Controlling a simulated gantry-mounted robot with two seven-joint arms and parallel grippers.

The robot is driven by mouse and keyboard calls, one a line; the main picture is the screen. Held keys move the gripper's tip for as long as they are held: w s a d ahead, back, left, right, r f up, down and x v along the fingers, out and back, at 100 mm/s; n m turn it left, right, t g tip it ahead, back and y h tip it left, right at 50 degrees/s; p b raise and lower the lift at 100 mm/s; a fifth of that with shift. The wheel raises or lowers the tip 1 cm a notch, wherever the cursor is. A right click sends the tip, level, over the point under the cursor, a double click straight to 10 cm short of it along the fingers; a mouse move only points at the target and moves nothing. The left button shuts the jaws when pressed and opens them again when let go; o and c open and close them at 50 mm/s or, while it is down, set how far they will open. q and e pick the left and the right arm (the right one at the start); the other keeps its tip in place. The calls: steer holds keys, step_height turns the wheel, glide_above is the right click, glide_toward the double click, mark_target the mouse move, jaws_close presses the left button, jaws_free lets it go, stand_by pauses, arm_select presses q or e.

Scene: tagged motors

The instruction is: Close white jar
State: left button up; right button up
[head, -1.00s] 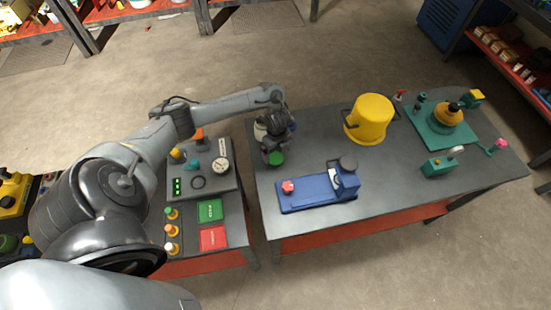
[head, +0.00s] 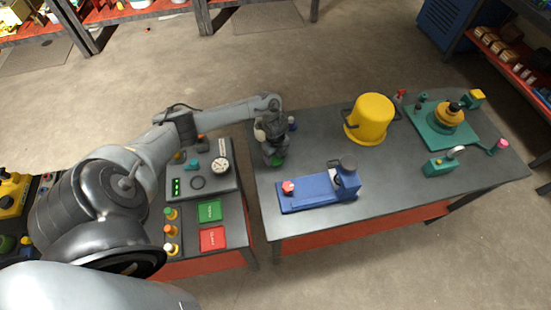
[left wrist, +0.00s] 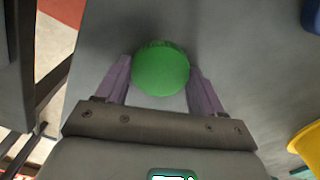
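A green round-topped object (head: 278,161) stands near the left end of the right table; I cannot tell if it is a lid or a jar. My left gripper (head: 274,153) is directly over it and hides much of it. In the left wrist view the green top (left wrist: 160,72) lies between the two spread fingers of the left gripper (left wrist: 160,68), with no clear grip on it. A small whitish object (head: 259,133), possibly the white jar, shows partly behind the gripper. A small dark-blue-and-white object (head: 292,124) is at its right. My right gripper is out of view.
A blue fixture (head: 315,196) with a red knob lies in front. A yellow bucket (head: 369,118) and a teal base (head: 432,135) stand to the right.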

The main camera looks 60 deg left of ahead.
mark_target(278, 159)
arm_select(q)
steer(key=c, duration=0.4)
steer(key=shift+r, duration=0.1)
steer(key=shift+r, duration=0.5)
steer(key=r, duration=0.3)
steer(key=shift+w+d+r+p, duration=0.25)
steer(key=shift+d+p, duration=0.15)
steer(key=shift+w+d+r+p, duration=0.7)
steer(key=shift+d+r, duration=0.35)
steer(key=shift+d, duration=0.6)
steer(key=shift+w+d+r+p, duration=0.7)
steer(key=shift+d+r, duration=0.35)
steer(key=shift+d, duration=0.6)
steer(key=shift+w+d+r+p, duration=0.7)
steer(key=shift+d+r, duration=0.35)
steer(key=shift+d, duration=0.6)
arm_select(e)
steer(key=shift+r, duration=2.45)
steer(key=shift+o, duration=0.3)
